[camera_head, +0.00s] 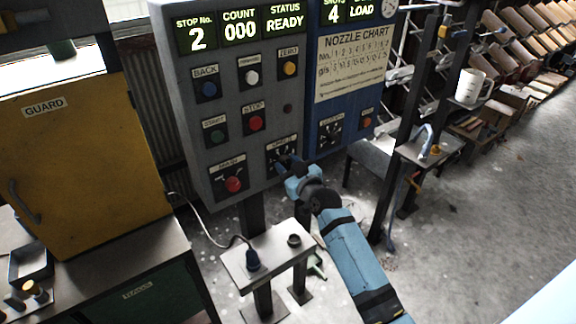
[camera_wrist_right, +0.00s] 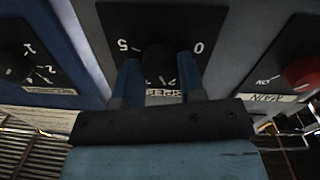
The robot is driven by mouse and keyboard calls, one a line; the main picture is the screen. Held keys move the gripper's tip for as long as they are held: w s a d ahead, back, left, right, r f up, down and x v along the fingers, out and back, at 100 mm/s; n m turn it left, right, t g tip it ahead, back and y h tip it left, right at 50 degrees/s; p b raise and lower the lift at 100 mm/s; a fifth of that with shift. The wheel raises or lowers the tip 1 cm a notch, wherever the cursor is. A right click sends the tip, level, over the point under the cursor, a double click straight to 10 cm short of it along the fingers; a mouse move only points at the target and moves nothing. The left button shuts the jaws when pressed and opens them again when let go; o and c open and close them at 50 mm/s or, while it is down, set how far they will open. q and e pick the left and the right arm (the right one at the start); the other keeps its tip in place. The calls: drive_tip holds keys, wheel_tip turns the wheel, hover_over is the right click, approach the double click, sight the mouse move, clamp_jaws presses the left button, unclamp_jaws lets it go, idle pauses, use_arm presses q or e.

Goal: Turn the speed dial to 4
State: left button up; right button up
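The speed dial (camera_wrist_right: 158,62) is a dark round knob on a black plate, upside down in the right wrist view. The marks 5 and 0 show beside it; the label is partly covered and the pointer's reading cannot be made out. My right gripper (camera_wrist_right: 158,82) is at the dial, with one blue finger on each side of the knob. Whether the fingers press on it is not clear. In the head view the right gripper (camera_head: 288,168) covers the lower part of the speed plate (camera_head: 281,147). My left gripper is not in view.
Left of the speed plate is the red main switch (camera_head: 234,184); above are the stop (camera_head: 256,123) and other buttons. A blue panel (camera_head: 348,85) with another dial (camera_head: 328,131) stands at right. A small stand (camera_head: 268,252) with a plug is below.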

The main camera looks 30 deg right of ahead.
drive_tip(key=m+p, duration=0.3)
drive_tip(key=shift+r+m, duration=0.2)
drive_tip(key=shift+m, duration=0.1)
drive_tip(key=m+p, duration=0.1)
drive_tip(key=m, duration=0.1)
drive_tip(key=shift+m+p, duration=0.3)
drive_tip(key=m+p, duration=0.1)
drive_tip(key=m, duration=0.1)
drive_tip(key=shift+m, duration=0.3)
drive_tip(key=m+p, duration=0.1)
drive_tip(key=m, duration=0.1)
drive_tip(key=shift+d+m+g+y, duration=0.1)
drive_tip(key=shift+m+g+y, duration=0.2)
drive_tip(key=m+p, duration=0.1)
drive_tip(key=m, duration=0.4)
drive_tip(key=shift+f+m, duration=0.15)
drive_tip(key=shift+m, duration=0.15)
